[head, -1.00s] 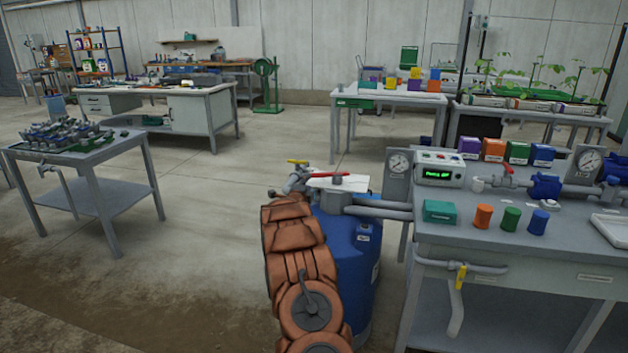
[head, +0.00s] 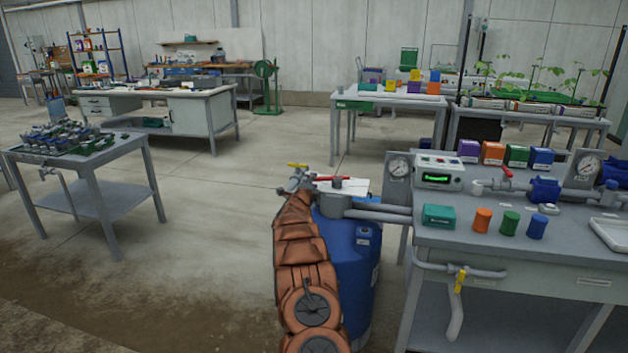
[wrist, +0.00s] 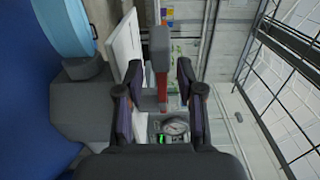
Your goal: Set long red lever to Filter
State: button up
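The long red lever (head: 328,178) is on the grey valve head on top of the blue tank (head: 336,238). In the wrist view the red lever (wrist: 162,88) runs between the two fingers of my gripper (wrist: 157,72), with its grey hub (wrist: 160,42) beyond. The fingers stand apart, and gaps show on both sides of the lever. In the head view my brown-sleeved arm reaches up beside the tank and my gripper is hard to make out.
A yellow handle (head: 298,165) sits just left of the red lever. Grey pipes (head: 378,212) run right to the workbench (head: 545,243), which carries a gauge (head: 398,168), a controller box (head: 437,178) and coloured containers.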

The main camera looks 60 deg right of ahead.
jog(key=shift+p+x, duration=0.45)
jog(key=shift+x, duration=0.55)
grip_shut()
dwell(0.4)
